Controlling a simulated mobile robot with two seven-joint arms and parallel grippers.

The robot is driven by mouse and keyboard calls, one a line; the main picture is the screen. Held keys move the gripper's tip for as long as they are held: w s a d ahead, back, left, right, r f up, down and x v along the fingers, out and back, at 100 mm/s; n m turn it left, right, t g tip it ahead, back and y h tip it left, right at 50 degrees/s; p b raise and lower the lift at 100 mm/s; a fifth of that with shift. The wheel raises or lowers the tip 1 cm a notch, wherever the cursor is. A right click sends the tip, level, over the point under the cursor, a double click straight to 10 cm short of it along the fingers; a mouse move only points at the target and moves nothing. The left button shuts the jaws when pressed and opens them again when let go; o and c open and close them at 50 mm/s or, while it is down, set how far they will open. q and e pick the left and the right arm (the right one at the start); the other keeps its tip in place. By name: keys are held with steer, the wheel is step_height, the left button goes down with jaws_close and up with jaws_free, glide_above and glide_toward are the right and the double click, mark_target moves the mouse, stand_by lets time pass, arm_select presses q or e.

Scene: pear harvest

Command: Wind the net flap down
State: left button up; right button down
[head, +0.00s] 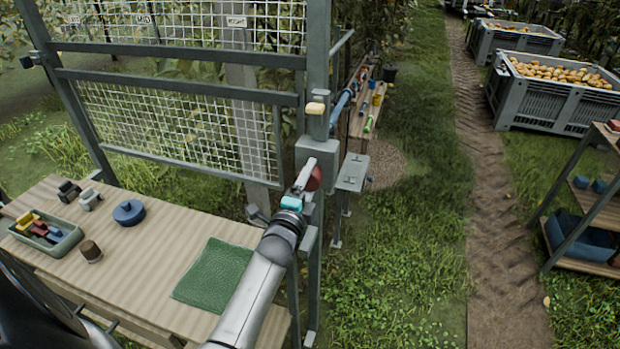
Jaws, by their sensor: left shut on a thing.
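The net flap (180,122) is a pale wire mesh in a grey-green frame. It hangs below a crossbar, and its bottom bar (185,164) is tilted and sits above the wooden table. A grey box (318,151) is fixed to the right post, with a red rounded handle (314,179) at its front. My left gripper (305,177) reaches up to the box and is shut on the red handle. The gripper hides part of the handle and any crank arm. My right gripper is not in view.
The wooden table (150,250) holds a green mat (214,274), a blue round thing (128,212), a brown cup-like thing (91,251) and a tray (45,238) of coloured tools. A small grey stand (352,172) is right of the post.

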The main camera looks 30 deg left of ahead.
arm_select(q)
steer(key=n+p, duration=0.1)
steer(key=n, duration=0.4)
steer(key=shift+r, duration=0.15)
steer(key=n+y+p, duration=0.1)
steer(key=n, duration=0.4)
steer(key=shift+n+g, duration=0.3)
steer(key=shift+n, duration=0.1)
steer(key=n+p, duration=0.2)
steer(key=n, duration=0.3)
steer(key=shift+a+r+n, duration=0.1)
steer(key=shift+n, duration=0.2)
steer(key=n+p, duration=0.1)
steer(key=n, duration=0.3)
steer(key=shift+n+g, duration=0.3)
steer(key=n, duration=0.4)
steer(key=shift+a+p, duration=0.1)
steer(key=shift+p, duration=0.3)
steer(key=n, duration=0.8)
steer(key=shift+f+h+b, duration=0.2)
steer(key=shift+h+b, duration=0.1)
steer(key=shift+b, duration=0.1)
steer(key=shift+n+g+b, duration=0.3)
steer(key=shift+n+b, duration=0.25)
steer(key=shift+n, duration=1.65)
steer(key=shift+f+h, duration=0.1)
steer(key=shift+h, duration=0.3)
